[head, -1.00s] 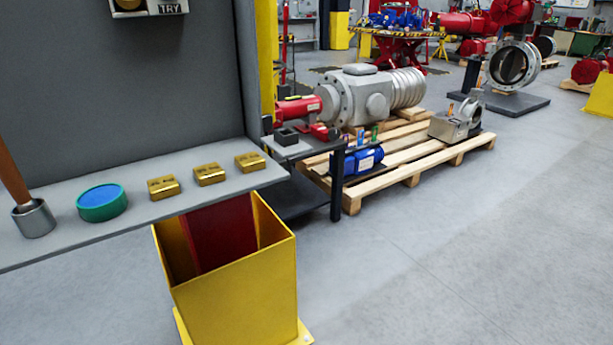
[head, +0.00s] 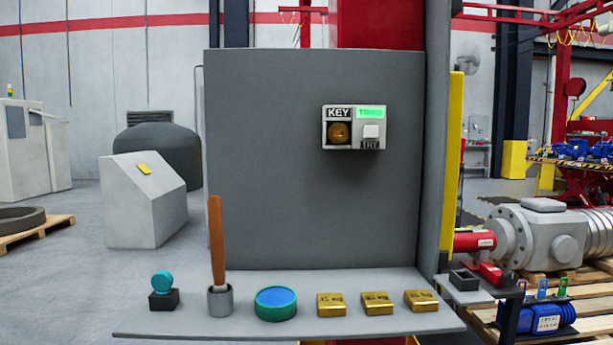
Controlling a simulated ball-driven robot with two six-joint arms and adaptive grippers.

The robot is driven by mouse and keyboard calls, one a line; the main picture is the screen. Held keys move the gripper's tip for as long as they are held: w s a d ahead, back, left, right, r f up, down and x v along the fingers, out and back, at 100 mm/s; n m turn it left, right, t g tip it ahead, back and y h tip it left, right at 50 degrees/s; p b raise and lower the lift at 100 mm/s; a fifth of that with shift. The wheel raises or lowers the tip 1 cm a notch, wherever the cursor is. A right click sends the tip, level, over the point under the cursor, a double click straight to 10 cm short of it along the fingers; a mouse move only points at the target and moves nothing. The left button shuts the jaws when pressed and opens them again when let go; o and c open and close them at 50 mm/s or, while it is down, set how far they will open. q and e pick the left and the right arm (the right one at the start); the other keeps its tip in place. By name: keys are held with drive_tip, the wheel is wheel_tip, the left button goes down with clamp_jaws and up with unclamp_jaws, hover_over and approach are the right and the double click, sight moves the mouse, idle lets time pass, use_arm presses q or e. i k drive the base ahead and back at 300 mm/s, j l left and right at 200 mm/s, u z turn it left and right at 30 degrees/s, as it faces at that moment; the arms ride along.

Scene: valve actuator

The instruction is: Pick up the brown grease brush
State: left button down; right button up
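The brown grease brush (head: 216,245) stands nearly upright in a small grey metal cup (head: 220,301) on the grey shelf, with its handle up. Its lower end is hidden inside the cup. Neither of my grippers shows in the head view.
The grey shelf (head: 245,327) also holds a teal knob on a black block (head: 163,290), a blue-topped green round tin (head: 276,303) and three brass blocks (head: 376,302). A grey panel (head: 265,170) rises behind, carrying a KEY box (head: 353,128) with a lit green label.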

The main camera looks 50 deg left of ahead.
sight(215, 205)
drive_tip(key=u, duration=1.9)
